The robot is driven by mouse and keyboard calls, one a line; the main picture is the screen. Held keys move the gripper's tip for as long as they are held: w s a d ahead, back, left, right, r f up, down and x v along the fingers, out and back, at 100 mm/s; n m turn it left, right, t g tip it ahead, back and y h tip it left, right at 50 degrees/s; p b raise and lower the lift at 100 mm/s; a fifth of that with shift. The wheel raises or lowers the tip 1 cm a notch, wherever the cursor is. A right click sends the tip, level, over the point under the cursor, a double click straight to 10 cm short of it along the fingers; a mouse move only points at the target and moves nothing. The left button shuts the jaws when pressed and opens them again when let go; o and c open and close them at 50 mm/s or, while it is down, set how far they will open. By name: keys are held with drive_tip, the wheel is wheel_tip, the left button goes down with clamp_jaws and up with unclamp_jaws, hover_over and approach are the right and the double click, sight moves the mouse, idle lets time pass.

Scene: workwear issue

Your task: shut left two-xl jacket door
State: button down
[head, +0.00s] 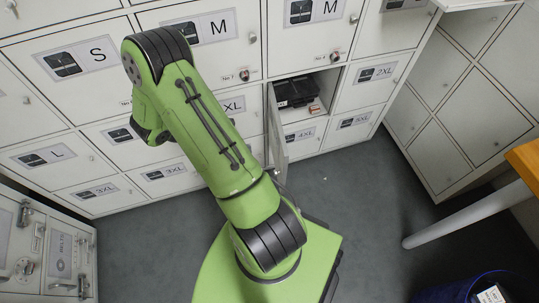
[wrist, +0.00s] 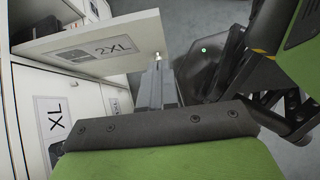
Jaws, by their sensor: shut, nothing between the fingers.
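The left 2XL jacket door (head: 277,125) stands open, seen nearly edge-on in the head view, hinged at the left of its compartment. In the wrist view the door (wrist: 130,37) shows its outer face with the 2XL label, and a small knob sits near its free edge. My gripper (wrist: 157,68) is shut and empty, its tips close to the knob; I cannot tell if they touch. In the head view my gripper is hidden behind my arm. The open compartment (head: 326,82) holds a dark folded garment (head: 296,92) and a small orange-brown item (head: 314,109).
The neighbouring XL door (wrist: 58,128) and the right 2XL door (head: 377,73) are shut. A 4XL door (head: 304,135) is below the opening. A table (head: 524,160) and a blue bin (head: 470,290) stand at the right. Grey floor (head: 355,185) is clear between.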

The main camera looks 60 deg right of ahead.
sight(284, 157)
drive_tip(key=b+x, duration=0.1)
drive_tip(key=x, duration=0.2)
drive_tip(key=r+b+x, duration=0.1)
drive_tip(key=x, duration=0.2)
drive_tip(key=s+d+b+x, duration=0.1)
drive_tip(key=x, duration=0.3)
drive_tip(key=shift+r, duration=0.2)
drive_tip(key=shift+s+d+r, duration=0.1)
drive_tip(key=shift+s+d, duration=0.15)
drive_tip(key=shift+s, duration=0.25)
drive_tip(key=shift+d, duration=0.1)
